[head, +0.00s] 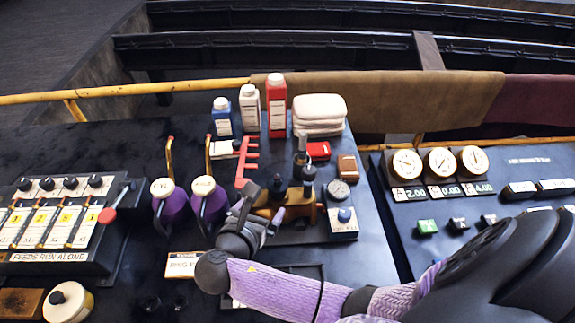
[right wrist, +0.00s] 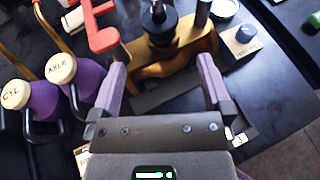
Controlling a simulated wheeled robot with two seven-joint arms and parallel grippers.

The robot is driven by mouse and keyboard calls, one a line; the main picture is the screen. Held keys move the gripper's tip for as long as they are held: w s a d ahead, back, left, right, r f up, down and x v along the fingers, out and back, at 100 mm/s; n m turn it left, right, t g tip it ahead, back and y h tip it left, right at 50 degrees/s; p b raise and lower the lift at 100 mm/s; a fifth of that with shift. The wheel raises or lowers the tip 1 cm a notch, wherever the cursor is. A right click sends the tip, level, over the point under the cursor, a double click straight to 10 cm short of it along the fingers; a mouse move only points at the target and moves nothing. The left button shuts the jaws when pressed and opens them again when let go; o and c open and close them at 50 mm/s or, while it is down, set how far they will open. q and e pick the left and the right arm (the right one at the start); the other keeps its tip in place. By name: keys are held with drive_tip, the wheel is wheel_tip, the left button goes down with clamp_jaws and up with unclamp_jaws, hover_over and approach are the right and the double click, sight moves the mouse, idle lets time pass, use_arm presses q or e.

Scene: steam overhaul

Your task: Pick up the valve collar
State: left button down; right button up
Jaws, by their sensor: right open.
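A brass valve body (head: 292,212) lies on the dark bench, with dark upright fittings on it. In the right wrist view the brass body (right wrist: 180,48) stands just beyond my fingertips, with a dark stepped fitting (right wrist: 158,24) on top. I cannot tell for certain which part is the valve collar. My right gripper (head: 260,212) is open and empty at the near left side of the brass body. Its two purple fingers (right wrist: 162,72) are spread in the right wrist view, partly hiding the body's near side. My left gripper is not in view.
A red toothed bar (head: 247,160) stands close left of the valve. Two purple oil cans (head: 209,205) stand further left. Bottles (head: 276,105), folded white cloths (head: 319,112) and a gauge (head: 339,190) lie behind and right. A gauge panel (head: 420,218) stands at the right.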

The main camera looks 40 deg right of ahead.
sight(276, 189)
drive_tip(key=b+x, duration=0.2)
drive_tip(key=x, duration=0.8)
drive_tip(key=shift+r+b, duration=0.15)
drive_tip(key=shift+b, duration=0.2)
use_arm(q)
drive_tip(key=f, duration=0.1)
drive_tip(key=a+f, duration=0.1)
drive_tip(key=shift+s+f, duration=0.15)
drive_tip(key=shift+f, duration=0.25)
use_arm(e)
drive_tip(key=c, duration=0.7)
clamp_jaws()
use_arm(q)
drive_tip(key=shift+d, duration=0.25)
